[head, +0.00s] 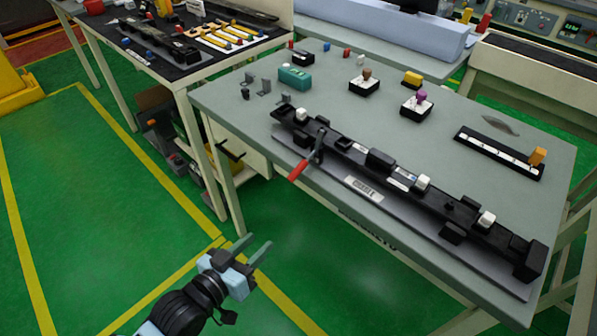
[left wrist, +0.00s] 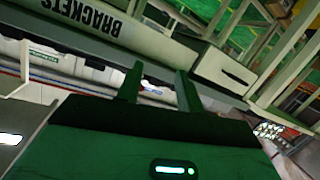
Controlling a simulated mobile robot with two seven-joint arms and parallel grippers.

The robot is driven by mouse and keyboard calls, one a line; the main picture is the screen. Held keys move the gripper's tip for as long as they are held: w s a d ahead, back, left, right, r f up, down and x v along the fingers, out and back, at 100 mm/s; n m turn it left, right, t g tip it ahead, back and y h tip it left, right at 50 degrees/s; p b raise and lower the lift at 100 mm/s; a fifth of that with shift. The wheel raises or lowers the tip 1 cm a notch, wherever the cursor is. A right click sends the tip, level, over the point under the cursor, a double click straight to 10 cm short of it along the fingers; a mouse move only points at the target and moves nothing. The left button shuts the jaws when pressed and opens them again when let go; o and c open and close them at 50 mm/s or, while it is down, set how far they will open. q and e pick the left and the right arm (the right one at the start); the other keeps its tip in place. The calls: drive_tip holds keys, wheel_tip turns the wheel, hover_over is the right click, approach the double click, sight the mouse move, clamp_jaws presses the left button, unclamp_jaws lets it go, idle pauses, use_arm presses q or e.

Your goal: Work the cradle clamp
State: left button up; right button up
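The cradle (head: 345,157) is a long black bar on a grey base plate, lying along the front edge of the grey-green table in the head view. Its clamp (head: 317,148) has a dark upright part and a red handle (head: 298,171) that slants down over the table's front edge. White clips (head: 422,183) sit on the bar. My left gripper (head: 253,250) is open and empty, over the floor in front of the table and well apart from the handle. Its two fingers (left wrist: 158,85) also show apart in the left wrist view. My right gripper is not in view.
The table (head: 230,95) also carries a teal box (head: 295,77), stamps on black-and-white pads (head: 364,82), and a black strip with an orange block (head: 538,156). A second table (head: 150,60) stands at the back left. Green floor (head: 100,200) in front is clear.

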sight(289, 177)
use_arm(q)
drive_tip(key=w+d+r+m+h+b, duration=0.1)
drive_tip(key=w+r, duration=0.1)
drive_tip(key=r, duration=0.1)
drive_tip(key=w+d+r+m+h+b, duration=0.1)
drive_tip(key=w+r+b, duration=0.1)
drive_tip(key=w+r, duration=0.1)
drive_tip(key=w+d+r+m+h+b, duration=0.1)
drive_tip(key=w+r+h, duration=0.1)
drive_tip(key=w+r, duration=0.1)
drive_tip(key=shift+w+d, duration=0.1)
drive_tip(key=shift+d, duration=0.2)
drive_tip(key=shift+x, duration=3.9)
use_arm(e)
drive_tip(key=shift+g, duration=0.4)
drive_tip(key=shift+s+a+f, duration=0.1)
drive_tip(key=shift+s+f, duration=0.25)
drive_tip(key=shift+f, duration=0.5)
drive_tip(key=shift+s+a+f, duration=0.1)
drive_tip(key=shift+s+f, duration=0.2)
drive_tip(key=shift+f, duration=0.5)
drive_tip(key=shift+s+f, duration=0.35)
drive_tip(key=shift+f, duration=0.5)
use_arm(q)
drive_tip(key=shift+f, duration=0.15)
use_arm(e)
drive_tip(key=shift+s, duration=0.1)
use_arm(q)
clamp_jaws()
